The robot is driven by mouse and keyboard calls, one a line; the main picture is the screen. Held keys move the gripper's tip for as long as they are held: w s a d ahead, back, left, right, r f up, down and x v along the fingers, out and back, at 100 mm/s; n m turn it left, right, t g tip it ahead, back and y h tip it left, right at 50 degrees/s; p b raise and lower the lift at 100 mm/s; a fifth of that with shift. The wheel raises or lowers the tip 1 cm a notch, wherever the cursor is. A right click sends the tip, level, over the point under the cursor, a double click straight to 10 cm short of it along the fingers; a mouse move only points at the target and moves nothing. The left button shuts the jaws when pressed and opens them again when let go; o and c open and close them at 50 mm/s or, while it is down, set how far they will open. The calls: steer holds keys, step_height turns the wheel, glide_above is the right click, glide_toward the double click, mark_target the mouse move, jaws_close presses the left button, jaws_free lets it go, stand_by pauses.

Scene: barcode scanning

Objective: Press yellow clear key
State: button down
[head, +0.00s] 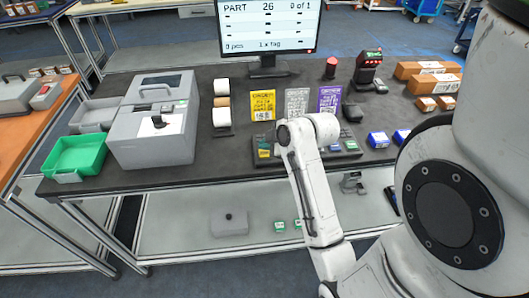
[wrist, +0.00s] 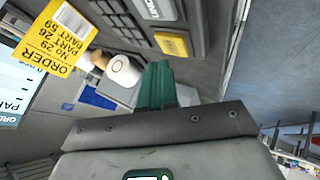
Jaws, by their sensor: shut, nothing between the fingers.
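The yellow key (wrist: 173,44) is a flat rectangular key on a dark key panel (wrist: 205,20), and it shows near the top middle of the wrist view. In the head view the yellow key (head: 264,154) is small, at the left end of the panel on the dark bench, left of my arm. My gripper (wrist: 157,68) shows in the wrist view with its green fingers together and nothing between them. Its tips appear just below the yellow key in the picture; I cannot tell whether they touch. My arm hides the gripper in the head view.
A yellow order card (head: 262,105), a grey card (head: 297,104) and a purple card (head: 329,100) stand behind the panel. A monitor (head: 268,72) is behind them. A grey machine (head: 150,145) and a green tray (head: 75,157) are left. Blue boxes (head: 378,139) sit right.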

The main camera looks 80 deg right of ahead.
mark_target(267, 154)
steer(key=shift+f, duration=0.1)
steer(key=shift+f, duration=0.35)
steer(key=shift+f+b, duration=0.35)
steer(key=shift+f, duration=0.1)
stand_by(0.8)
steer(key=shift+r, duration=0.1)
steer(key=shift+r+p, duration=0.8)
steer(key=shift+p, duration=0.1)
step_height(267, 154, up, 5)
steer(key=p, duration=0.5)
stand_by(0.8)
